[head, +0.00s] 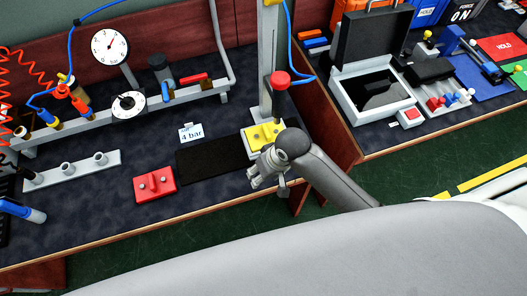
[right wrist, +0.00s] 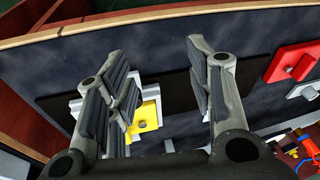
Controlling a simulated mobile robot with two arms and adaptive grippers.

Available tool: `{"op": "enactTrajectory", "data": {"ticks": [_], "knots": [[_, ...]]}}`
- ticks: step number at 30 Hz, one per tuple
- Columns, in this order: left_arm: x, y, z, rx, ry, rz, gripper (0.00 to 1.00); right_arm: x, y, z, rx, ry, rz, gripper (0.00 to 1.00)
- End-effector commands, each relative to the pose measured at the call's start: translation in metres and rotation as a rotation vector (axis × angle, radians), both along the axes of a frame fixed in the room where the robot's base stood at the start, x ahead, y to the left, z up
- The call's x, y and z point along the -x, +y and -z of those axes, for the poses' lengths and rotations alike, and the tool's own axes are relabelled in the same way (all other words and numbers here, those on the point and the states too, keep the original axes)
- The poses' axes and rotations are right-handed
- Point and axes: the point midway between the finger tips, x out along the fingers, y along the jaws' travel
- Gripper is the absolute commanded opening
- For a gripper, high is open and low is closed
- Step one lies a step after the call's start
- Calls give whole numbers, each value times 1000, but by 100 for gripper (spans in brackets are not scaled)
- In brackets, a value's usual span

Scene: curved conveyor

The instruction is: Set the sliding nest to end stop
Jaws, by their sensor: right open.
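A yellow plate with a small knob on a pale base, which looks like the sliding nest (head: 262,137), sits at the foot of the grey press column, at the right end of a black strip (head: 212,160). It also shows in the right wrist view (right wrist: 151,112), partly hidden by a finger. My right gripper (head: 258,178) is open and empty, in front of the nest near the bench's front edge. In the right wrist view its fingers (right wrist: 163,75) stand wide apart, with the nest beyond the left finger. I cannot make out an end stop. My left gripper is not in view.
A red block with pins (head: 155,185) lies left of the black strip. The press column (head: 269,75) with a red knob (head: 280,80) rises behind the nest. The bench front between is clear.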

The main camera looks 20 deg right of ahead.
Motion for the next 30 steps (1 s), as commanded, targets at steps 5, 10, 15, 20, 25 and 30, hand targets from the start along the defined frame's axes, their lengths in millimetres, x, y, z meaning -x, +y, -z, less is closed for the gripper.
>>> {"op": "enactTrajectory", "data": {"ticks": [5, 10, 15, 20, 25, 30], "knots": [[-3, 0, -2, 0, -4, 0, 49, -30, 7, -23, 27, 54, 2, 49], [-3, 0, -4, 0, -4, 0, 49, -54, -2, -46, 94, 121, 39, 49], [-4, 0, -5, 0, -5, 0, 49, -70, -19, -65, 168, 171, 95, 49], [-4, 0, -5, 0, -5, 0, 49, -76, -29, -74, 205, 195, 130, 49], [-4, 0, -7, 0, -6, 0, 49, -76, -31, -66, 212, 202, 137, 49], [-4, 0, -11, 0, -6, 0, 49, -76, -31, -38, 213, 204, 137, 49]]}}
